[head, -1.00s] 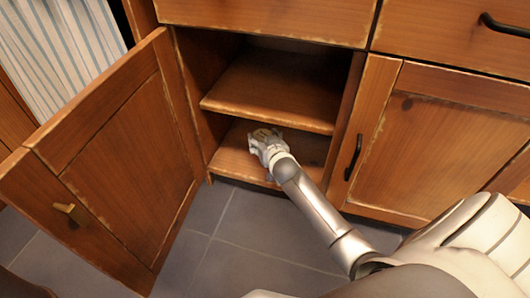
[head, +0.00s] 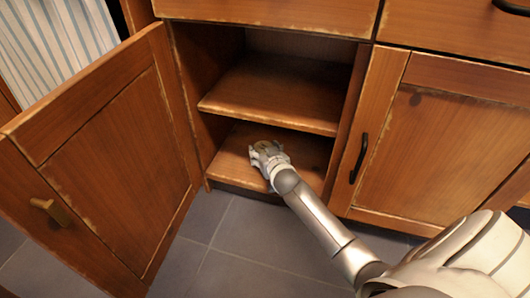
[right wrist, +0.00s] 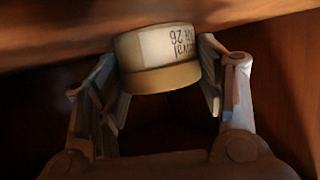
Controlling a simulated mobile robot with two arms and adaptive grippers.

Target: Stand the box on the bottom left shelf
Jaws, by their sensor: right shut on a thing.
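The box (right wrist: 158,58) is a short round cream tub with dark lettering and a tan band. In the right wrist view it sits between the two fingers of my right gripper (right wrist: 160,80), which is shut on it. In the head view my right gripper (head: 266,152) is inside the open cabinet, over the bottom shelf (head: 232,158). Only a small tan part of the box (head: 265,147) shows there between the fingers. I cannot tell whether the box touches the shelf. My left gripper is not in view.
The upper shelf (head: 270,95) is empty and lies above my right gripper. The open cabinet door (head: 120,150) swings out to the left. A closed door (head: 455,150) with a dark handle stands on the right. The bottom shelf is clear around the gripper.

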